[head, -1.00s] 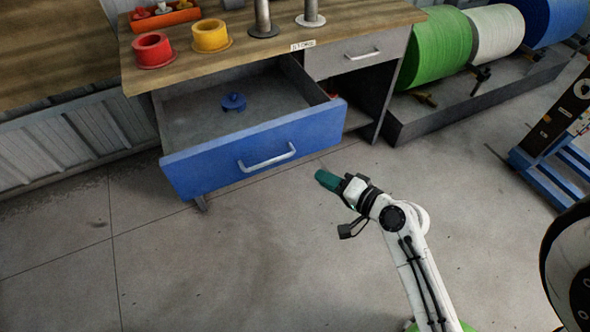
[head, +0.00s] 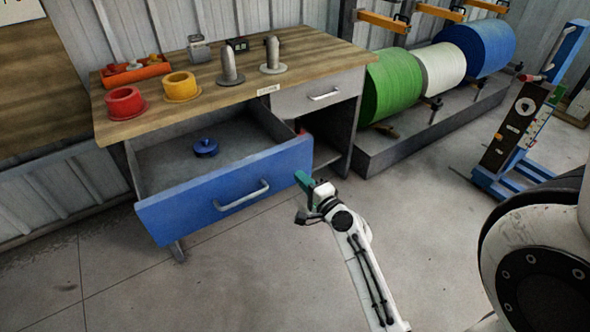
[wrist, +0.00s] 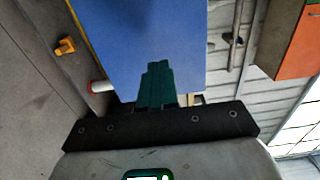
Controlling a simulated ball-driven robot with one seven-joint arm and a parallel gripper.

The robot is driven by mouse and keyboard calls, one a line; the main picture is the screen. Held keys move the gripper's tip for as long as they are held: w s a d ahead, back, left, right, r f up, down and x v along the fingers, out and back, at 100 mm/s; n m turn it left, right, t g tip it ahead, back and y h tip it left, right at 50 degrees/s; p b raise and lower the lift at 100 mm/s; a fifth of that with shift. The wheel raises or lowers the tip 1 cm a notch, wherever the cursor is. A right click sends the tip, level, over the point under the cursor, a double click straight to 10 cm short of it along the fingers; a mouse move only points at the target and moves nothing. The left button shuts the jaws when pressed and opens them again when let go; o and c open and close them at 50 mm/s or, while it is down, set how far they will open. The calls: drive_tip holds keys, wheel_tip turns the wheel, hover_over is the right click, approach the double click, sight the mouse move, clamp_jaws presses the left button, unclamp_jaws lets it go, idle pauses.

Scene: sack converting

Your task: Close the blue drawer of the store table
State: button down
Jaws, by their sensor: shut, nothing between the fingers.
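The blue drawer (head: 181,211) of the store table (head: 130,127) is pulled well out, with a silver bar handle (head: 242,196) on its front. A small blue knobbed piece (head: 206,148) lies inside it. My gripper (head: 303,179) is shut and empty, its green fingers at the right end of the blue front in the head view. In the wrist view the shut fingers (wrist: 157,82) overlap the blue panel (wrist: 135,40). I cannot tell whether they touch it.
Red (head: 125,103) and yellow (head: 180,86) flanged rings, an orange tray (head: 137,74) and metal posts stand on the tabletop. A shut grey drawer (head: 318,95) is at right. Large rolls (head: 392,87) stand beyond. The floor before the drawer is clear.

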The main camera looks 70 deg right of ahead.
sight(289, 165)
drive_tip(key=shift+x, duration=1.95)
drive_tip(key=shift+w, duration=0.1)
